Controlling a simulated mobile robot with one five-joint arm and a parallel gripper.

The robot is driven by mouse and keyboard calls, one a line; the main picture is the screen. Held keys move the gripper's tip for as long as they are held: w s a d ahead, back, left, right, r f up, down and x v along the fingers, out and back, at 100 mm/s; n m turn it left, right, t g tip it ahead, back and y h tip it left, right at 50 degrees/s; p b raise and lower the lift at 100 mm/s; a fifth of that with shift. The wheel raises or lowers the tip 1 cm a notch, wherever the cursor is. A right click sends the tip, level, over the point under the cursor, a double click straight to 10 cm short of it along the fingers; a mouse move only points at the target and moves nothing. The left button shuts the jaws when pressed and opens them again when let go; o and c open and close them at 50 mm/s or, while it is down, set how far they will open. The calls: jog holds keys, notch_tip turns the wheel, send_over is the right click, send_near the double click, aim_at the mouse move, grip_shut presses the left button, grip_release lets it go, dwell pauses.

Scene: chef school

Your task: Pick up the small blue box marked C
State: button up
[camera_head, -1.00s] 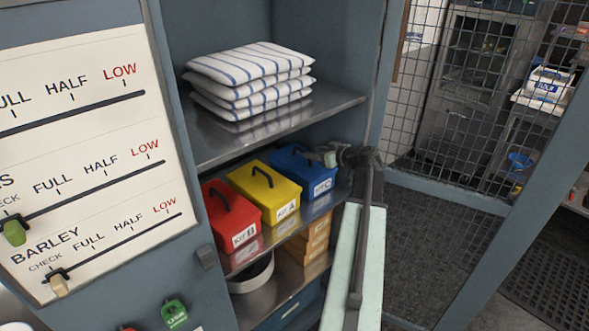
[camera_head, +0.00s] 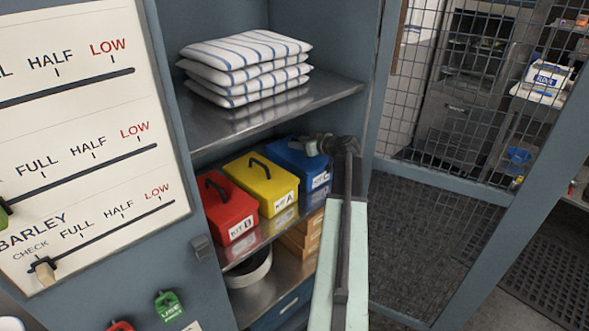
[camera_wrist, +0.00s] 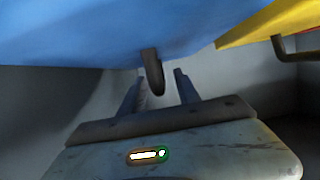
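The blue box marked KIT C (camera_head: 300,168) stands on the middle shelf of the cabinet, at the right end of a row of boxes. My gripper (camera_head: 312,146) is at its top right edge in the head view and hides part of its top. In the wrist view, the box's blue surface (camera_wrist: 110,35) fills the upper part. Its dark handle (camera_wrist: 152,70) hangs into view between my two gripper fingers (camera_wrist: 160,90). The fingers stand apart, with gaps beside the handle. I cannot tell if they touch it.
A yellow KIT A box (camera_head: 262,183) stands next to the blue one, then a red KIT B box (camera_head: 228,208). Folded striped cloths (camera_head: 245,70) lie on the shelf above (camera_head: 270,115). A mesh panel (camera_head: 455,90) is to the right of the cabinet.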

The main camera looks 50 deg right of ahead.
grip_shut()
jog(key=shift+r, duration=0.1)
dwell(1.2)
